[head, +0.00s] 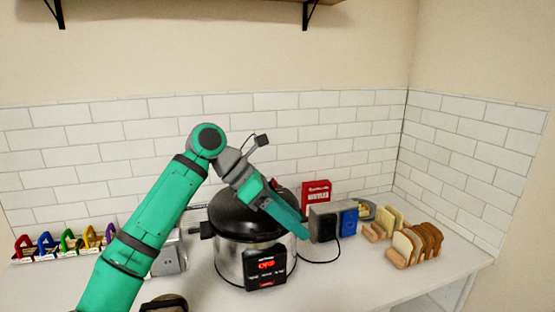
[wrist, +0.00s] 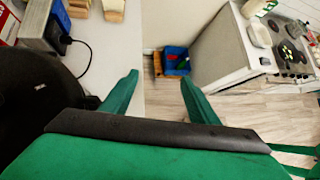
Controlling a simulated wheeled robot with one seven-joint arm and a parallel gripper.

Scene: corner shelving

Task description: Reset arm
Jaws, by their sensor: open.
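My arm is bent at the elbow in the head view, and my green gripper (head: 288,214) hangs down and to the right in front of the cooker's black lid. In the wrist view, the two fingers of my gripper (wrist: 158,82) are spread apart with nothing between them. The silver cooker (head: 228,262) with a black lid and a red lit display stands on the counter, partly hidden by my arm. Its dark lid (wrist: 30,110) also shows at the left of the wrist view. I cannot tell the exact gap between gripper and lid.
The white counter (head: 345,272) is clear at its front right. A red box (head: 316,193), a grey and blue appliance (head: 325,223) with a cord and bread slices (head: 425,240) stand at the right. Colourful holders (head: 68,242) stand left. Beyond the counter edge lies wooden floor (wrist: 240,108).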

